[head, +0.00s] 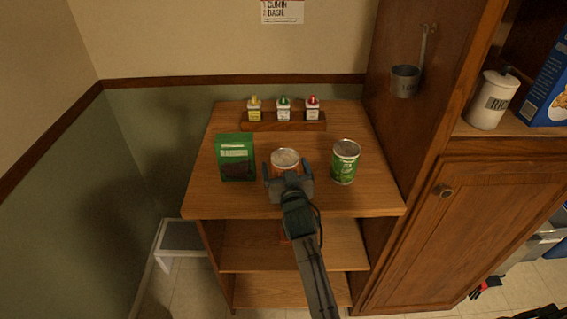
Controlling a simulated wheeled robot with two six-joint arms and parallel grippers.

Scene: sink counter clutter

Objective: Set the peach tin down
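The peach tin (286,157), with a pale metal lid and an orange label, is upright at the middle of the wooden counter top (375,195). My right gripper (287,172) reaches it from the front, with one finger on each side, and looks shut on it. The gripper hides the tin's lower part, so I cannot tell whether its base touches the wood.
A green pouch (236,158) stands left of the tin and a green tin (345,162) stands right. Behind, a wooden rack (283,122) holds three small bottles. A tall cabinet (440,225) borders the right side. Bare wood shows between these things.

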